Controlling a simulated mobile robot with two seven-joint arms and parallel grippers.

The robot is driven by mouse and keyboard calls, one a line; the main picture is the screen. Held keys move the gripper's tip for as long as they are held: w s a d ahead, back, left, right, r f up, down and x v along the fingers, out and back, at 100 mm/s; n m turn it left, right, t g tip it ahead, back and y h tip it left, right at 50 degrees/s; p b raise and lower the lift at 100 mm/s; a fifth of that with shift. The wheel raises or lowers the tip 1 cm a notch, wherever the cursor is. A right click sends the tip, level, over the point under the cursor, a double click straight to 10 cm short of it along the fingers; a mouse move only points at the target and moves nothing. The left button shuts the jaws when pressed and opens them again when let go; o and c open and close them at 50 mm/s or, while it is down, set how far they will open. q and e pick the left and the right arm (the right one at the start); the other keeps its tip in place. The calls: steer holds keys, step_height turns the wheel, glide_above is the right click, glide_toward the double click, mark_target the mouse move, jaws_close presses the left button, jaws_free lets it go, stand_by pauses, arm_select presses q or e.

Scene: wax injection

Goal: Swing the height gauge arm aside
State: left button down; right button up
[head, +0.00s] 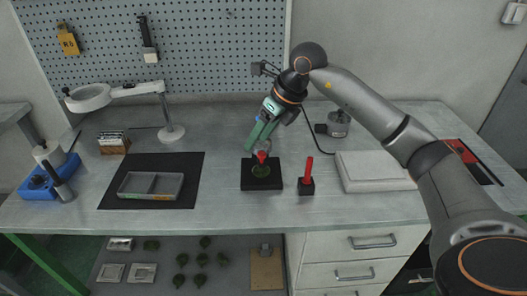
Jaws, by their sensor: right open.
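A small black square base (254,184) stands mid-bench with a round green piece (261,171) on it. A red part (262,156) rises above the green piece, with a grey ring-like part around or behind it. A red upright bar (309,169) stands on a small black block (306,187) just to the right. I cannot tell for sure which of these is the height gauge arm. My right gripper (256,146) reaches down from the upper right, green fingers open, close above the red part; contact cannot be told. My left gripper is out of view.

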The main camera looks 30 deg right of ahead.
mark_target(262, 153)
steer(key=d+r+m+h, duration=0.1)
steer(key=d+r+h, duration=0.1)
steer(key=d, duration=0.3)
steer(key=x, duration=1.2)
steer(key=shift+w+d+p, duration=0.15)
steer(key=shift+w+p, duration=0.05)
steer(key=shift+p, duration=0.2)
steer(key=shift+r, duration=0.1)
jaws_close()
stand_by(0.4)
